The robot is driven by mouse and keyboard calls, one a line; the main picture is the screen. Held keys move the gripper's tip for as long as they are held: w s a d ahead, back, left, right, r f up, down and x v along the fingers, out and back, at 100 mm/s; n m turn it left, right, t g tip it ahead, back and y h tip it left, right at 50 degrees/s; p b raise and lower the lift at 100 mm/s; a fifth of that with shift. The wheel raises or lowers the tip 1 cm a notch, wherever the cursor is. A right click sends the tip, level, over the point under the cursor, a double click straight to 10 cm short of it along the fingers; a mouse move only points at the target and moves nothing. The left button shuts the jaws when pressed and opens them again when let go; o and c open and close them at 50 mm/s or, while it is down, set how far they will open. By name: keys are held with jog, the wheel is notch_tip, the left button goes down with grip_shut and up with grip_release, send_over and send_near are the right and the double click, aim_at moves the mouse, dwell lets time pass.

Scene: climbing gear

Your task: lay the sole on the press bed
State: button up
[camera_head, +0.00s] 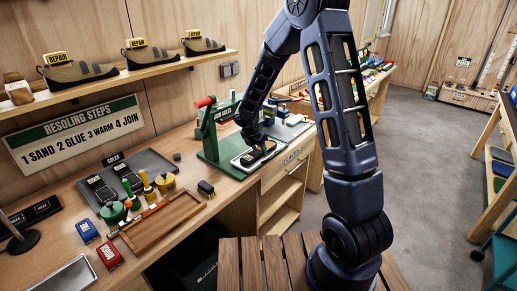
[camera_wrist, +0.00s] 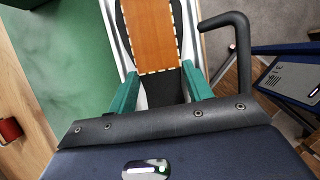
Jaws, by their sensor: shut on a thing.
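The sole (camera_wrist: 153,38) shows in the wrist view as a long black piece with a brown panel edged in pale dashes. My gripper (camera_wrist: 160,86) has its two green fingers on either side of the sole's near end and is shut on it. In the head view my gripper (camera_head: 259,150) is low over the press bed (camera_head: 238,161), a pale flat plate at the foot of the green press (camera_head: 208,139). The pale bed lies around and under the sole. I cannot tell whether the sole touches it. The arm and gripper hide most of the sole in the head view.
The press's red-tipped lever (camera_head: 205,102) rises left of my gripper. On the workbench stand a wooden tray (camera_head: 163,222), a dark brush-like block (camera_head: 205,188), bottles and a grey mat. A shelf (camera_head: 120,78) with shoes runs above. A slatted wooden surface (camera_head: 255,265) is in front.

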jog(key=shift+f, duration=0.1)
jog(key=o, duration=0.8)
